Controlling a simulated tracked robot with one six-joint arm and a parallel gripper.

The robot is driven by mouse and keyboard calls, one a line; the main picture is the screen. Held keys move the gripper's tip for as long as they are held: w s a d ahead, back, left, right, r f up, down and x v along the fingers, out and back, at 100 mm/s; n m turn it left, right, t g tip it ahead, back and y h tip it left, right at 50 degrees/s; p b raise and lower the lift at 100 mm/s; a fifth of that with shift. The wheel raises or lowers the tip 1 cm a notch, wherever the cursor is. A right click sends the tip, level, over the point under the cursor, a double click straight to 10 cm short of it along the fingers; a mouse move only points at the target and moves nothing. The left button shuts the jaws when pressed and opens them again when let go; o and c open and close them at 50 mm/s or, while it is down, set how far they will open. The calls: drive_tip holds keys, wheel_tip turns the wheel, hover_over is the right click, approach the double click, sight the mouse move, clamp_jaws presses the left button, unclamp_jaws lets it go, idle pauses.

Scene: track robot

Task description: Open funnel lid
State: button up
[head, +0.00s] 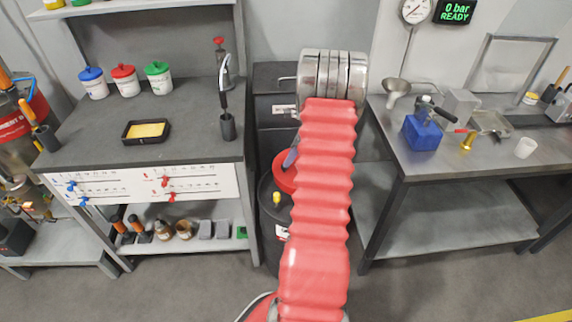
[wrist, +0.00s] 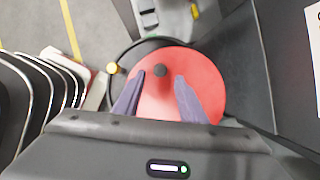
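The red round lid (wrist: 205,88) with a small dark knob (wrist: 160,70) lies below my gripper in the wrist view, on a dark round container (wrist: 130,46). In the head view the lid (head: 284,181) is partly hidden behind my red arm. My gripper (wrist: 160,78) is open, its two purple-grey fingers pointing at the lid. The knob sits between or just beyond the fingertips, with gaps on both sides. I cannot tell the height of the fingertips above the lid. In the head view one finger (head: 291,157) shows above the lid.
The container (head: 269,215) has a yellow knob (head: 276,197) and stands between the left bench (head: 190,140) and the right bench (head: 480,165). A dark cabinet (head: 272,85) is behind it. Floor in front is clear.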

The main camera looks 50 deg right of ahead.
drive_tip(key=shift+x, duration=2.6)
drive_tip(key=shift+c, duration=0.3)
clamp_jaws()
